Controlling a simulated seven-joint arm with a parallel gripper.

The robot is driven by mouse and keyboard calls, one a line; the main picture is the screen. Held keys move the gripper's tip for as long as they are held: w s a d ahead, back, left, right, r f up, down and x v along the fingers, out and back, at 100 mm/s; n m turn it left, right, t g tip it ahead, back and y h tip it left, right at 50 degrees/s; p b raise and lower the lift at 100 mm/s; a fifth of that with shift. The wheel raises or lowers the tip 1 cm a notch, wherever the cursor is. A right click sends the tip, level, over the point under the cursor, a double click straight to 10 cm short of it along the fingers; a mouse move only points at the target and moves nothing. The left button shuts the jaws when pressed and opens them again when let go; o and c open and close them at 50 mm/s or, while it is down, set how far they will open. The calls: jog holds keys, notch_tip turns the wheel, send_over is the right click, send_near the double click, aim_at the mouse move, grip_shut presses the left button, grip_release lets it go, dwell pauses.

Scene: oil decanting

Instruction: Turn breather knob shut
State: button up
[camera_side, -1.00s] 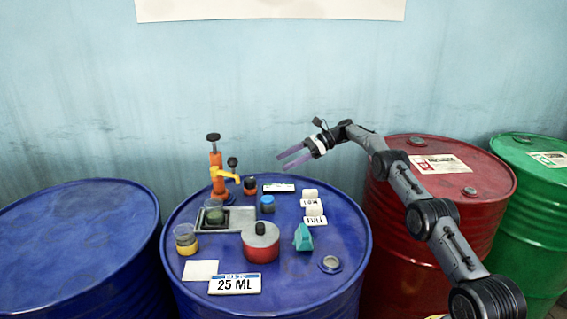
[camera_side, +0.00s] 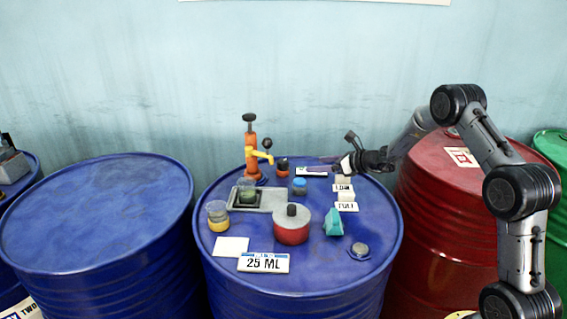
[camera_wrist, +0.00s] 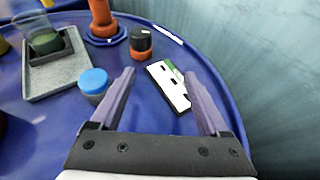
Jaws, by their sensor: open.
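The small knob with an orange-red body and black top, which I take for the breather knob (camera_side: 283,164), stands on the blue drum right of the orange hand pump (camera_side: 251,155). In the wrist view the knob (camera_wrist: 140,42) is upright, with a white mark on its top. My gripper (camera_side: 318,162) is low over the back right of the drum, to the right of the knob. The knob lies beyond the fingertips, ahead and slightly left, not touched.
A blue-capped jar (camera_wrist: 93,82) is just left of the left finger. A white-and-green card (camera_wrist: 168,88) lies below, between the fingers. A beaker stands on the grey tray (camera_wrist: 68,78). A red pot (camera_side: 291,232), teal piece (camera_side: 333,223) and label blocks (camera_side: 346,198) stand nearer the front.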

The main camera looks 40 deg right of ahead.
aim_at(286, 162)
jog(key=s+a+r, duration=0.1)
jog(key=a+r, duration=0.2)
jog(key=shift+s+r, duration=0.1)
jog(key=shift+s, duration=0.3)
jog(key=shift+w+a+r, duration=0.15)
jog(key=shift+a, duration=0.05)
jog(key=x, duration=1.3)
jog(key=shift+w+a, duration=0.1)
jog(key=shift+w, duration=0.25)
grip_shut()
